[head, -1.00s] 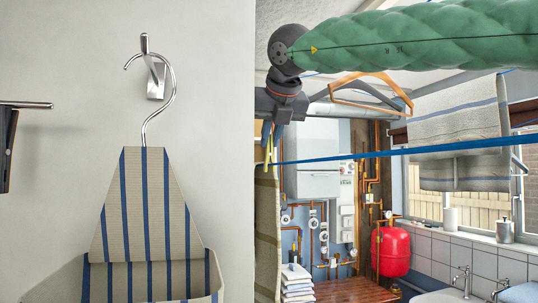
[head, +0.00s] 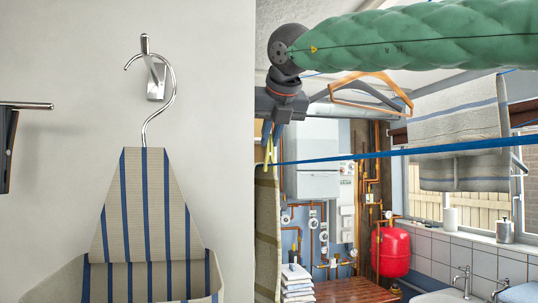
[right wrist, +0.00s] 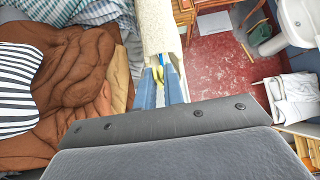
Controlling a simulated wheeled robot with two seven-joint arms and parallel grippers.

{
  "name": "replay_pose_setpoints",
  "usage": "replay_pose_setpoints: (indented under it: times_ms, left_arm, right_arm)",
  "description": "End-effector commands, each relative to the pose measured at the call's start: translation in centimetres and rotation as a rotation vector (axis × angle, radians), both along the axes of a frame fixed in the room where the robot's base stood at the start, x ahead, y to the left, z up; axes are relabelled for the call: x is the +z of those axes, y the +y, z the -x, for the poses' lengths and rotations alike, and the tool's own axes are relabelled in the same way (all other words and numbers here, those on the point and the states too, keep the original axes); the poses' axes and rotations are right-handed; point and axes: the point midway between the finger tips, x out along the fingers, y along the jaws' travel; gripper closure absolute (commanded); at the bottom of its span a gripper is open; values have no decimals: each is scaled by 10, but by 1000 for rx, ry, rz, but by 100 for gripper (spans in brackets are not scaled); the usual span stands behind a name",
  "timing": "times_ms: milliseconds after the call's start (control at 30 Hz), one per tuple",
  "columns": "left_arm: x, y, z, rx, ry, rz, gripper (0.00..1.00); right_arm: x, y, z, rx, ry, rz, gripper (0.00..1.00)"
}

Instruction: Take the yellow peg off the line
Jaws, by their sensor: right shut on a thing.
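The yellow peg (head: 269,151) shows as a small yellow shape at the tips of my right gripper (head: 270,140), beside the left end of the visible blue line (head: 400,153). In the right wrist view, my right gripper (right wrist: 163,88) has its two blue fingers on either side of the yellow peg (right wrist: 169,75) and is shut on it. A pale cloth (right wrist: 159,28) hangs just beyond the fingertips; it also shows below the gripper in the head view (head: 267,225). I cannot tell whether the peg still grips the line. My left gripper is out of view.
A striped bag (head: 150,215) hangs from a wall hook at the left. A grey towel (head: 457,125) and hangers (head: 365,82) hang at the right. In the right wrist view, brown fabric (right wrist: 70,90) lies at the left and red floor (right wrist: 220,65) shows at the right.

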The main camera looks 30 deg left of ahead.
Motion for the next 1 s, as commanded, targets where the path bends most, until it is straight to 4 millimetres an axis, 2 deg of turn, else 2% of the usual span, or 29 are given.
replay_pose_setpoints:
  times_ms: [1000]
  left_arm:
    - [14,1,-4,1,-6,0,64]
  right_arm:
    - [40,5,6,1,1,0,100]
